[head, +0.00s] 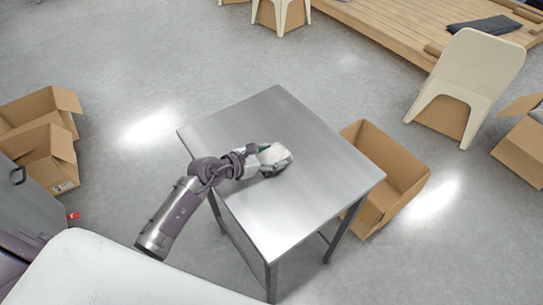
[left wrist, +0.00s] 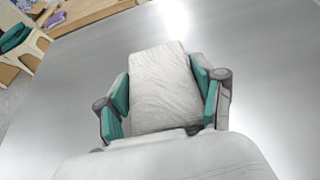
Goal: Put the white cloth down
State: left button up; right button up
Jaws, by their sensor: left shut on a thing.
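The white cloth (head: 277,156) is a small pale folded piece at the middle of the metal table (head: 278,111) in the head view. In the left wrist view the cloth (left wrist: 163,85) shows a fine wavy texture and sits between the two teal finger pads. My left gripper (head: 266,155) is shut on it, low over the tabletop; it also shows in the left wrist view (left wrist: 163,92). Whether the cloth touches the table I cannot tell. My right gripper is not in view.
The tabletop around the cloth is bare. An open cardboard box (head: 412,190) stands right of the table, and more boxes (head: 40,150) are at the left. A cream chair (head: 472,75) and a wooden platform (head: 395,35) are at the upper right.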

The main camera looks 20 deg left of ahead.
pick_arm(q)
jog(key=o, duration=1.1)
jog(key=shift+f, duration=0.1)
jog(key=shift+o, duration=0.2)
jog(key=shift+r, duration=0.2)
jog(key=v, duration=0.5)
jog(key=b+v, duration=0.1)
jog(key=v, duration=0.4)
jog(key=shift+s+a+f, duration=0.1)
jog(key=shift+s+a, duration=0.1)
jog(key=shift+s, duration=0.15)
jog(key=shift+s+a+r, duration=0.35)
jog(key=shift+s+r, duration=0.05)
jog(key=shift+s, duration=0.05)
